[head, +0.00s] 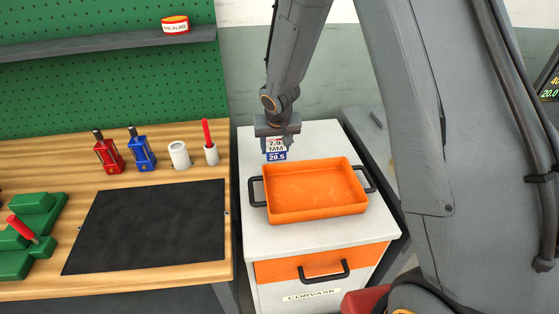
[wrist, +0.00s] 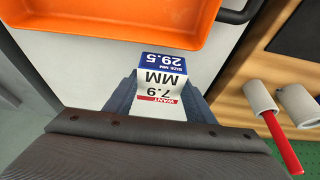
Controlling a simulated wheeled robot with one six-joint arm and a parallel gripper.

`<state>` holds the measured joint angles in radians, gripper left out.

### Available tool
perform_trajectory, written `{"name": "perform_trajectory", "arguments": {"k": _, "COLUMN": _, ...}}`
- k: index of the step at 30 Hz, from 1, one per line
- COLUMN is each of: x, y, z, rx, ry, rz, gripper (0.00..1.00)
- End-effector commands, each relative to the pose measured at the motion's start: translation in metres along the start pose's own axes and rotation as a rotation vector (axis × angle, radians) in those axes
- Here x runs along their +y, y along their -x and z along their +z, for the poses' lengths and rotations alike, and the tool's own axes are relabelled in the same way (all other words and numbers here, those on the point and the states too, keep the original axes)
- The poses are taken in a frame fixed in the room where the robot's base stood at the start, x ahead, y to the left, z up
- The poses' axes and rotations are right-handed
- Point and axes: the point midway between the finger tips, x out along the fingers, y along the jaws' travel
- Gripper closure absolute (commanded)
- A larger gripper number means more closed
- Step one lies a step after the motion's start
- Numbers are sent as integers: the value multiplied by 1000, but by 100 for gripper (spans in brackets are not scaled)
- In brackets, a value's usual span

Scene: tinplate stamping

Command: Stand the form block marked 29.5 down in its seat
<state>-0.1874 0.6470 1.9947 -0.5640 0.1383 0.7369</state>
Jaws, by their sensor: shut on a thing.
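The form block marked 29.5 (head: 276,155) has a white face reading 7.9 MM and a blue strip reading 29.5. My gripper (head: 277,139) points down and is shut on it, behind the orange tray over the white cabinet top. In the wrist view the block (wrist: 163,80) sits between the two grey-blue jaws, its lettering upside down. The jaws hide its sides. I cannot tell whether its underside is clear of the cabinet top. I cannot make out its seat in either view.
An empty orange tray (head: 318,213) with black handles stands on the white cabinet (head: 350,234).

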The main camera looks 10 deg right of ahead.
Motion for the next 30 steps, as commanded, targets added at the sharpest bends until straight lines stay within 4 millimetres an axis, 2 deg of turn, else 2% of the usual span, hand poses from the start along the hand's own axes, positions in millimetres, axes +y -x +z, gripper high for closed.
{"name": "perform_trajectory", "arguments": {"k": 12, "x": -2, "y": -41, "z": 16, "rx": 2, "ry": 5, "rz": -1, "gripper": 79}}
{"name": "perform_trajectory", "arguments": {"k": 28, "x": -3, "y": -46, "z": 18, "rx": 2, "ry": 3, "rz": -2, "gripper": 79}}
{"name": "perform_trajectory", "arguments": {"k": 29, "x": -2, "y": -45, "z": 18, "rx": 2, "ry": 3, "rz": -2, "gripper": 47}}
{"name": "perform_trajectory", "arguments": {"k": 30, "x": -2, "y": -45, "z": 18, "rx": 2, "ry": 3, "rz": -2, "gripper": 40}}
